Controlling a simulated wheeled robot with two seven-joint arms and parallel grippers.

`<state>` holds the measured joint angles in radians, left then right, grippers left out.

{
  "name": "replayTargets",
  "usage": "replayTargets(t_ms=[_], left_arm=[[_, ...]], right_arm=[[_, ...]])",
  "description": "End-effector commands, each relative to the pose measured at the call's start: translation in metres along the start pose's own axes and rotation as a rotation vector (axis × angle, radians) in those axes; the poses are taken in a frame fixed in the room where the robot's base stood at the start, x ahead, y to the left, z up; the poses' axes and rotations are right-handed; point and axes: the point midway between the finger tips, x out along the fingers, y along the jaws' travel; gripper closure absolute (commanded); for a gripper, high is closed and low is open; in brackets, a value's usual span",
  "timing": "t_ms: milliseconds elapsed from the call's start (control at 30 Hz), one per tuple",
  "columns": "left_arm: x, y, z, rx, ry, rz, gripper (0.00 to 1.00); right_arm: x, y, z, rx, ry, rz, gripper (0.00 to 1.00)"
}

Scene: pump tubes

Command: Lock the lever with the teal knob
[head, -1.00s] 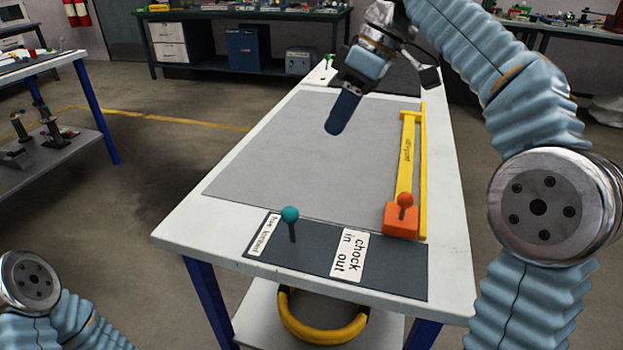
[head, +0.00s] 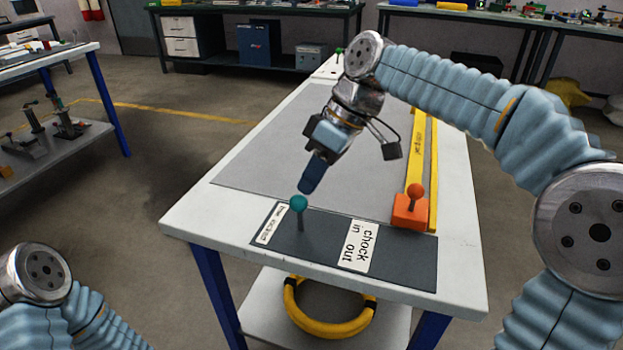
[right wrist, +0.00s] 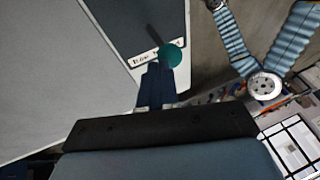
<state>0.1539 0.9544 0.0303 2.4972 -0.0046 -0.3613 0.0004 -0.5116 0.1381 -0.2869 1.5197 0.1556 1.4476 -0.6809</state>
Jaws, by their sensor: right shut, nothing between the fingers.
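The lever with the teal knob (head: 299,203) stands on the dark strip at the near end of the table, beside a small white label (head: 268,224). My right gripper (head: 307,188) is shut and empty, pointing down just behind and above the knob in the head view. In the right wrist view the shut fingers (right wrist: 155,90) reach close to the teal knob (right wrist: 172,55); I cannot tell whether they touch it. Of my left arm only links show at the lower left; its gripper is out of view.
An orange block with a red-orange knob (head: 416,190) stands at the strip's right, by yellow rails (head: 433,165). A "chock in out" label (head: 359,246) lies between the levers. The grey mat (head: 260,165) behind is clear. A yellow ring (head: 330,328) lies on the lower shelf.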

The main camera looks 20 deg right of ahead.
Motion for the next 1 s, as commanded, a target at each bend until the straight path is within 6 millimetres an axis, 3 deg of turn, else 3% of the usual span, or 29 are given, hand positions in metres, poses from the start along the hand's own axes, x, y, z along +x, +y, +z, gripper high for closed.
replayTargets(t_ms=[367,600,733,1000], left_arm=[[0.002,-0.001,0.000,0.000,0.000,0.000,0.35],[0.029,-0.013,0.000,-0.004,0.003,-0.003,0.35],[0.026,-0.012,0.000,-0.005,0.004,-0.004,0.35],[0.026,-0.012,-0.001,-0.005,0.004,-0.004,0.35]], right_arm=[[0.003,-0.002,0.001,-0.005,0.000,0.009,1.00],[0.012,-0.026,0.006,-0.091,0.008,0.205,1.00],[0.012,-0.037,0.006,-0.093,0.007,0.225,1.00],[0.012,-0.039,0.006,-0.093,0.007,0.224,1.00]])
